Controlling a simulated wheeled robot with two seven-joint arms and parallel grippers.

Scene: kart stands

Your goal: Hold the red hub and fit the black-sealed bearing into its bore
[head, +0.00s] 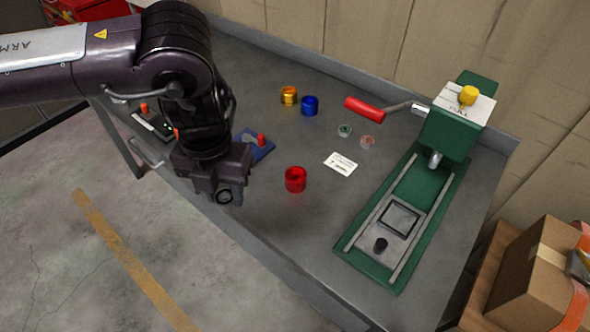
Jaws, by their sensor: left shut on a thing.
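The red hub (295,180) stands upright on the grey bench near its front edge, with its open bore facing up. It is free of any gripper. My left gripper (226,197) is left of the hub, over the bench's front edge, and shut on a small dark ring, the black-sealed bearing (224,197). The bearing is partly hidden by the fingers. My right gripper is not in view.
A gold hub (289,95) and a blue hub (310,105) stand farther back. Green-sealed (345,130) and red-sealed (367,142) bearings lie near a white card (340,164). A green press (395,225) with a red-handled lever (364,109) fills the right side. A blue fixture (255,149) lies behind my gripper.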

